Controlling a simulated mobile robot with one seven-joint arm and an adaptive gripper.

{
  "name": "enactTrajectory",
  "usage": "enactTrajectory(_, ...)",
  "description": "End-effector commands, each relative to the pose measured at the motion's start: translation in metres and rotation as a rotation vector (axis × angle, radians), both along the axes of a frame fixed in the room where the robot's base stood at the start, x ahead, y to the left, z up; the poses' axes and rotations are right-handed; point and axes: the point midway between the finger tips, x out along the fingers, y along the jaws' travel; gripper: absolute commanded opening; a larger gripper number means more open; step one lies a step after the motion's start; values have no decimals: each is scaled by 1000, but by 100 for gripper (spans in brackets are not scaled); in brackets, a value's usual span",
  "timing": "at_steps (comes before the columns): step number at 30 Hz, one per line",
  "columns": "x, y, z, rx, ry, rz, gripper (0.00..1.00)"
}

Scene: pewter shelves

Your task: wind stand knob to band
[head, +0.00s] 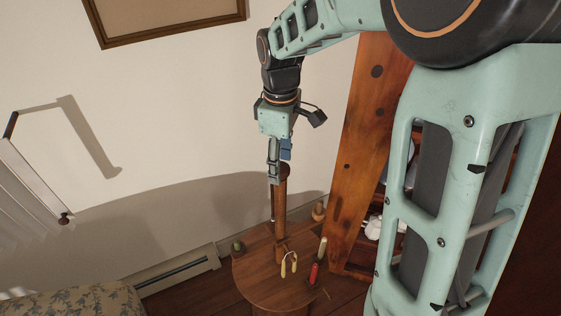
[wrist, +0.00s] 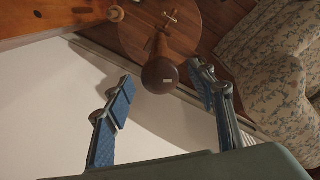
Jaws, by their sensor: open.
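A wooden stand (head: 281,215) rises as a tall post from a small round table. Its dark brown round knob (wrist: 158,72) shows in the wrist view, with a small pale mark on its face. In the head view the knob is mostly hidden by my fingers. My gripper (head: 279,163) points down at the top of the post. In the wrist view my gripper (wrist: 166,84) is open, with one blue-padded finger on each side of the knob and gaps between. I cannot tell whether the knob is at the depth of the fingertips. I cannot make out a band.
A wooden shelf unit (head: 365,130) stands close on the right. A floral armchair (wrist: 270,50) is nearby.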

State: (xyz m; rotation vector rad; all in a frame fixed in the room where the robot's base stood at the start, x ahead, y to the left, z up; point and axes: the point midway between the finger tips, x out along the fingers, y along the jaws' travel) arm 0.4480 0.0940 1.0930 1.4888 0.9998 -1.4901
Motion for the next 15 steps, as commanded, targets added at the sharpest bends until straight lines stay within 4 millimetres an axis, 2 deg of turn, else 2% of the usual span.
enactTrajectory(5, 1, 0, 24, 1, -6, -1, 51)
enactTrajectory(15, 1, 0, 94, 1, -5, 0, 51)
